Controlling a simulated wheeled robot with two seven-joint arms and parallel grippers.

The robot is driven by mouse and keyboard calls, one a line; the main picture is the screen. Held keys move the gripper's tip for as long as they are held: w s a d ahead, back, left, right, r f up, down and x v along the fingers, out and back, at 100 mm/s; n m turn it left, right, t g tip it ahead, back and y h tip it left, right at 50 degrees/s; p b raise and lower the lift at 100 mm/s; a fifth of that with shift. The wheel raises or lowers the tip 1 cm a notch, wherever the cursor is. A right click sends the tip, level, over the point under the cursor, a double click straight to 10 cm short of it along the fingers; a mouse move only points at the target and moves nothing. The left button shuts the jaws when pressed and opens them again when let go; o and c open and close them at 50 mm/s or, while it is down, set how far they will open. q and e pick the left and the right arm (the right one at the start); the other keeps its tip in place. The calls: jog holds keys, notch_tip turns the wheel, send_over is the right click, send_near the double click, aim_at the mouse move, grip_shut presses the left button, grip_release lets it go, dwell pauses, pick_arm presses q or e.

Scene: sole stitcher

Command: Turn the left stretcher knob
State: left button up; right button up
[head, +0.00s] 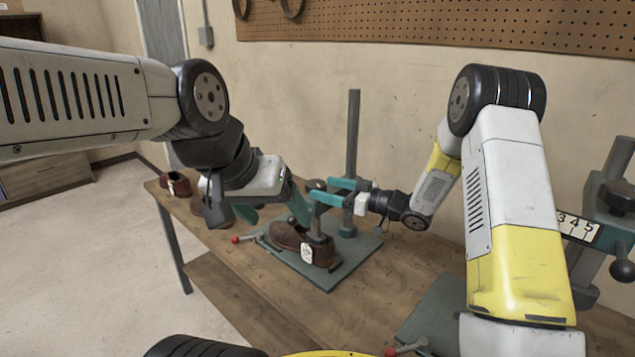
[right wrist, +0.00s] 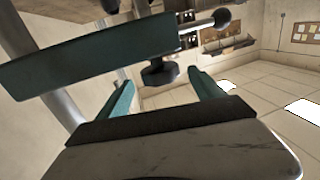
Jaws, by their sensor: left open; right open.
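The left stretcher has a grey upright post (head: 353,130) and a teal base plate (head: 345,268). A brown shoe (head: 288,238) with a white tag stands on the plate under its teal head. The dark knob (head: 316,184) sits on the head; in the right wrist view the black knob (right wrist: 160,73) is by the teal bar (right wrist: 85,58). My right gripper (head: 326,191) is open at the head, its fingertips (right wrist: 160,84) either side of the knob with visible gaps. My left gripper (head: 272,212) is open and empty left of the head, above the shoe; contact is unclear.
Another stretcher with a size label (head: 577,227) and ball handle (head: 622,270) stands at the right edge. More brown shoes (head: 175,184) lie at the wooden bench's (head: 250,287) far left. A red-tipped lever (head: 236,240) sticks out left of the plate.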

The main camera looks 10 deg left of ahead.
jog(key=shift+a+f, duration=0.1)
jog(key=shift+f, duration=0.1)
jog(key=x, duration=0.7)
jog(key=shift+a, duration=0.25)
jog(key=shift+r, duration=0.1)
jog(key=c, duration=1.4)
jog(key=shift+s+a+n+g+y, duration=0.1)
jog(key=shift+s+n+g+y, duration=0.15)
jog(key=shift+n+g, duration=0.7)
jog(key=shift+s+d+n+g+y, duration=0.15)
jog(key=shift+n+g, duration=0.45)
jog(key=shift+g, duration=0.7)
jog(key=shift+s+a+n+g+y, duration=0.15)
jog(key=shift+n+g+y, duration=0.15)
jog(key=shift+n+g, duration=0.65)
jog(key=o, duration=1.4)
